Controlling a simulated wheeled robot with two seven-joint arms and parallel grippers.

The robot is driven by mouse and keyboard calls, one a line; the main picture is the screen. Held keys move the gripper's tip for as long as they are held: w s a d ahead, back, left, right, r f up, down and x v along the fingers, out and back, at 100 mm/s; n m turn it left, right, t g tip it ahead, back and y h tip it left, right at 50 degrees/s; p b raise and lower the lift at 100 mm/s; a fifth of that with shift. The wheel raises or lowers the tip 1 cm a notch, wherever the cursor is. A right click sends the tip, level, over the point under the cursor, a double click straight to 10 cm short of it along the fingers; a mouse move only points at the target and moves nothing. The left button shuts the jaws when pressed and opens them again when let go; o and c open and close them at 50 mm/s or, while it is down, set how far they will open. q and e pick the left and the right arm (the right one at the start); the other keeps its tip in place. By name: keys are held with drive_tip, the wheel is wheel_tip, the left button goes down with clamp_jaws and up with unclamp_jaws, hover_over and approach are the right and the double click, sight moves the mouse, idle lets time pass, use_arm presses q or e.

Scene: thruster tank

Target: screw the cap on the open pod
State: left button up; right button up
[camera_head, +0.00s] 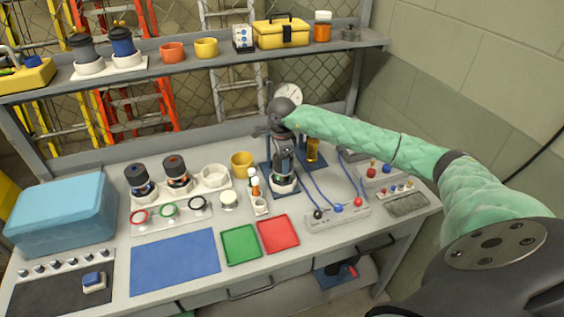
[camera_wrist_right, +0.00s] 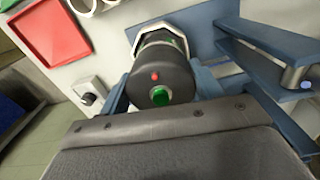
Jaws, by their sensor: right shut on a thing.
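My right gripper (camera_head: 281,137) reaches in from the right and points down over a stand on the bench. In the right wrist view its blue-grey fingers (camera_wrist_right: 158,95) are shut on a dark round cap (camera_wrist_right: 162,76) with a green centre and a red dot. Below the cap, a pod (camera_wrist_right: 157,38) with a green band stands in a white collar; the pod also shows in the head view (camera_head: 283,174). The cap is in line with the pod, at its top; I cannot tell whether it is seated. My left gripper is not in view.
Two closed pods (camera_head: 177,171) stand in a white rack at left, with an empty socket (camera_head: 215,177) beside them. Coloured rings (camera_head: 168,209) lie in front. A cable panel (camera_head: 337,215) is close to the right. Green (camera_head: 241,246) and red (camera_head: 278,235) trays are empty.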

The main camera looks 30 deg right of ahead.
drive_tip(key=m, duration=0.3)
drive_tip(key=shift+f+b, duration=0.1)
drive_tip(key=shift+b, duration=0.25)
drive_tip(key=shift+m, duration=0.3)
drive_tip(key=shift+o, duration=0.2)
drive_tip(key=shift+m, duration=0.9)
drive_tip(key=shift+m+b, duration=0.4)
drive_tip(key=shift+m, duration=0.7)
drive_tip(key=o, duration=1)
drive_tip(key=shift+s, duration=0.1)
